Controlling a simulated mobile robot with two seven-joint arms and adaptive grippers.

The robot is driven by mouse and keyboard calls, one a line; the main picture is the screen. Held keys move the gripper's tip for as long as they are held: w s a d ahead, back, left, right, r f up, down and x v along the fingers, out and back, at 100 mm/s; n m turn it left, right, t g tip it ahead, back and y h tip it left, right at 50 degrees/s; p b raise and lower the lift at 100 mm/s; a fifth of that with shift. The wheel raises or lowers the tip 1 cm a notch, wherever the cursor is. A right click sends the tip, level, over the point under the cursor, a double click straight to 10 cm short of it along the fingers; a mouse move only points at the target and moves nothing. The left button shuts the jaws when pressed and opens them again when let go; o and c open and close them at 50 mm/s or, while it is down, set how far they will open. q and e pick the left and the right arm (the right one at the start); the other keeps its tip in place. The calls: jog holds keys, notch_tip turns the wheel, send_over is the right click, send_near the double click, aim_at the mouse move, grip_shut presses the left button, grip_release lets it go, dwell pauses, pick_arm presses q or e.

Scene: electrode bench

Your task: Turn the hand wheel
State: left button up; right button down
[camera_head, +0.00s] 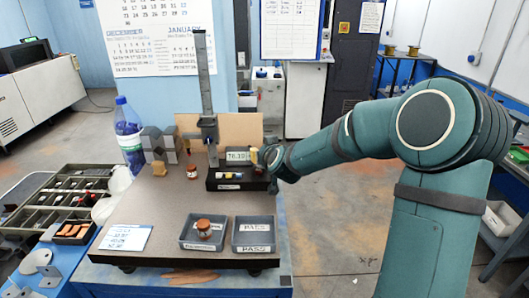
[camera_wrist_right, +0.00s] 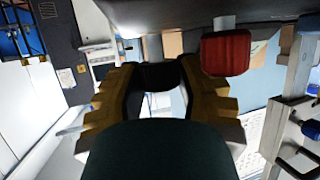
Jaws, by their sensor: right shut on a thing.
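A height gauge with a tall grey column (camera_head: 205,85) stands on the bench plate; its display (camera_head: 238,155) appears to read 76.33. My right gripper (camera_head: 259,157) is at the right side of the gauge, beside the display, with yellowish fingertips. In the right wrist view its two stepped fingers (camera_wrist_right: 158,78) lie on either side of a dark piece, which I take for the hand wheel (camera_wrist_right: 157,72). In the head view the wheel is mostly hidden by the gripper. My left gripper is not in view.
A red block-like part (camera_wrist_right: 226,52) is close to the right finger. Two grey trays (camera_head: 252,248) stand at the plate's front, the left one holding a brown-capped piece (camera_head: 204,229). A similar piece (camera_head: 192,171) and a blue bottle (camera_head: 130,135) stand left of the gauge.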

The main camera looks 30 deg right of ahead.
jog(key=c, duration=0.9)
grip_release()
jog(key=shift+o, duration=0.2)
jog(key=v, duration=1.2)
